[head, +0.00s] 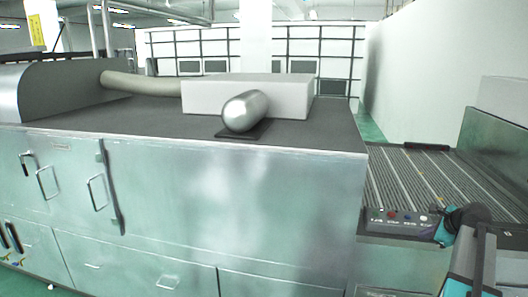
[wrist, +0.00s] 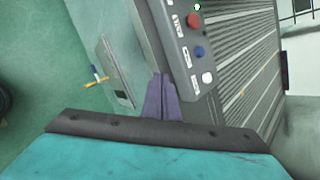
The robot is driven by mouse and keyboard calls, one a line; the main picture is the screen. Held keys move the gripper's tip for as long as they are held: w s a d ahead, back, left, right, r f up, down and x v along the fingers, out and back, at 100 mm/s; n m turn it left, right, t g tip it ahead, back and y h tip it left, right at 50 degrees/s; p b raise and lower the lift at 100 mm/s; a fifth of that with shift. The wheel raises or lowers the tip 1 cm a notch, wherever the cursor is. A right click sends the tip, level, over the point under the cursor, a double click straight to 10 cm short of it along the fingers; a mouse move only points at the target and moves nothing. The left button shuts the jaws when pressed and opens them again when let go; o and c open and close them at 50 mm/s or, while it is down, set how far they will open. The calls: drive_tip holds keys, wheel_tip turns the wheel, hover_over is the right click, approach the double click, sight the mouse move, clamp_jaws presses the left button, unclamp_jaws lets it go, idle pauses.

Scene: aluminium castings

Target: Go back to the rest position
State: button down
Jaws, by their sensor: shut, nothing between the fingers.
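My gripper (wrist: 161,97) shows at the lower middle of the wrist view, its two purple fingers together with nothing between them. They are close beside the control panel (wrist: 192,55), which has a red, a blue and a white button; I cannot tell if they touch it. In the head view my arm is at the lower right, in front of the conveyor and near the same panel (head: 400,222). The fingertips are not clear in that view.
A ribbed conveyor (head: 425,177) runs along the right. A metal cabinet (head: 230,200) fills the left and middle. On its dark top are a shiny rounded metal cylinder (head: 245,110), a pale block (head: 285,97) and a beige hose (head: 140,84). Green floor shows in the wrist view (wrist: 45,60).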

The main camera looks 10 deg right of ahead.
drive_tip(key=w+a+f+n+g+y+b, duration=0.1)
drive_tip(key=a+f+n+g, duration=0.15)
drive_tip(key=a+f, duration=0.65)
drive_tip(key=w+a+f+n+g+y+b, duration=0.1)
drive_tip(key=a+f+n+b, duration=0.15)
drive_tip(key=a+f, duration=0.65)
drive_tip(key=s+a+f+n+g+b, duration=0.1)
drive_tip(key=s+a+f+n, duration=0.15)
drive_tip(key=a+f, duration=0.35)
drive_tip(key=s+a+f+n+g+y, duration=0.1)
drive_tip(key=s+a+f+n, duration=0.15)
drive_tip(key=f, duration=0.65)
drive_tip(key=s+a+f+n+g+b, duration=0.1)
drive_tip(key=s+a+f+n, duration=0.15)
drive_tip(key=a+f, duration=0.4)
drive_tip(key=s+a+f+n+g+b, duration=0.2)
drive_tip(key=s+a+f+n, duration=0.3)
drive_tip(key=s, duration=0.5)
drive_tip(key=s+a+f+n+g+h+b, duration=0.1)
drive_tip(key=s+a+f+n+g, duration=0.2)
drive_tip(key=s+f, duration=0.7)
drive_tip(key=s+a+f+n+g+h+b, duration=0.1)
drive_tip(key=s+a+f+n+g+b, duration=0.1)
drive_tip(key=s+a+f+n, duration=0.5)
drive_tip(key=s+a+f, duration=0.1)
drive_tip(key=s+a, duration=0.2)
drive_tip(key=shift+f+g+b, duration=0.15)
drive_tip(key=shift+g+b, duration=0.2)
